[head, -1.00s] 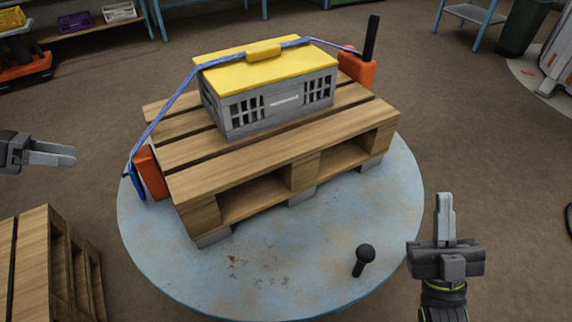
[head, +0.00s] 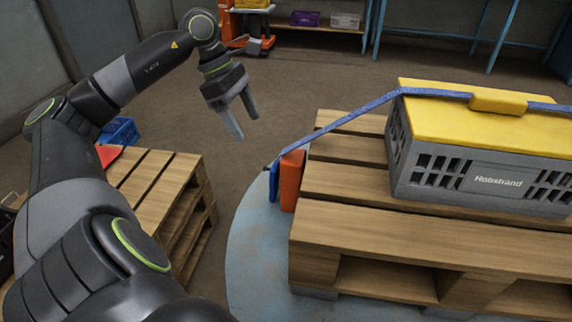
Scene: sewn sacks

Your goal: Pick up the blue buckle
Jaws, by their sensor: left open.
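The blue buckle (head: 274,182) hangs at the left end of a blue strap (head: 340,122), beside an orange block (head: 291,180) at the pallet's left edge. It shows nearly edge-on. The strap runs up over the yellow lid (head: 450,118) of a grey crate (head: 480,178) on the wooden pallet (head: 370,228). My left gripper (head: 243,122) is open and empty, fingers pointing down, above and to the left of the buckle and apart from it. My right gripper is out of view.
Open floor lies between that pallet and the table. A yellow pad (head: 497,102) sits on the strap.

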